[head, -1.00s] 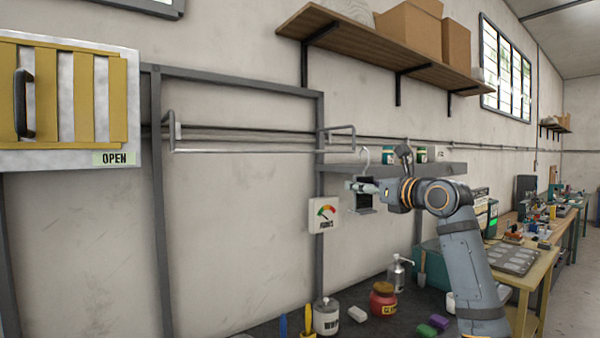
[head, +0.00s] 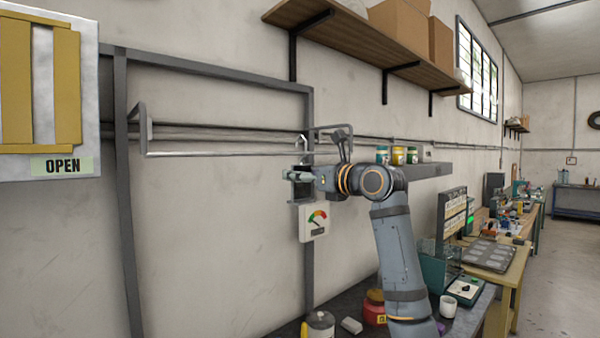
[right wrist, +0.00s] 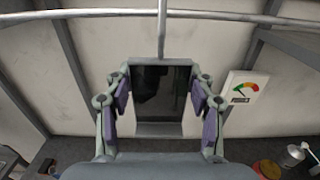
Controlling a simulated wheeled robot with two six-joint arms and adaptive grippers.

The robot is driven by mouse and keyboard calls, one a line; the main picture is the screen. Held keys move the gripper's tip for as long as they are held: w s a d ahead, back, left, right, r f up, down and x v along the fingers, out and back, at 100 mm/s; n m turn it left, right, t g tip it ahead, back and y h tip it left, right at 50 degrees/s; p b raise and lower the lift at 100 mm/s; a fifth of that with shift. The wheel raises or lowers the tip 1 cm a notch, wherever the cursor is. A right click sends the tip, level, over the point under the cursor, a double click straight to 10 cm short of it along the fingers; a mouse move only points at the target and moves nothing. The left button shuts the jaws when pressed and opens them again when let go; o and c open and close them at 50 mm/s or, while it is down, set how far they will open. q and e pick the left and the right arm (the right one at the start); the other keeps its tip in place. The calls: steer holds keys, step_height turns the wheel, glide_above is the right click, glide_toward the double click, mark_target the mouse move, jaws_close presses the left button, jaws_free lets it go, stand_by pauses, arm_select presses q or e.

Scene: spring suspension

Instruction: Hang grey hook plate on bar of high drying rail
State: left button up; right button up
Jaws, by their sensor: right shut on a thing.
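The grey hook plate (head: 303,190) is held upright below the right end of the high drying rail (head: 215,153). Its hook (head: 301,143) rises to about the bar's height. My right gripper (head: 303,178) is shut on the plate. In the right wrist view, the dark-faced plate (right wrist: 160,88) sits between the purple pads of my right gripper (right wrist: 162,98). Its stem (right wrist: 162,35) crosses the rail's bar (right wrist: 90,14) near the top edge, and the hook's tip is cut off. I cannot tell whether the hook touches the bar. My left gripper is out of view.
A gauge box (head: 313,224) is on the wall just below the plate. A small wall shelf (head: 428,171) with several jars is to the right, and a wooden shelf (head: 350,45) is above. Wall space left of the plate, below the rail, is clear.

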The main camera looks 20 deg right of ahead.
steer(key=shift+p+x, duration=0.8)
steer(key=shift+x, duration=0.15)
arm_select(q)
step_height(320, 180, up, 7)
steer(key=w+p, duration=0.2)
steer(key=p, duration=0.3)
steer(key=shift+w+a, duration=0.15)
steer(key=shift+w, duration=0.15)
arm_select(e)
steer(key=w+a+f, duration=0.2)
steer(key=w+f, duration=0.1)
steer(key=w, duration=0.4)
steer(key=shift+w+a, duration=0.2)
steer(key=shift+a, duration=0.1)
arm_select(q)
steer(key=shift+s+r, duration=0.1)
arm_select(e)
steer(key=shift+r, duration=0.1)
steer(key=o, duration=1.4)
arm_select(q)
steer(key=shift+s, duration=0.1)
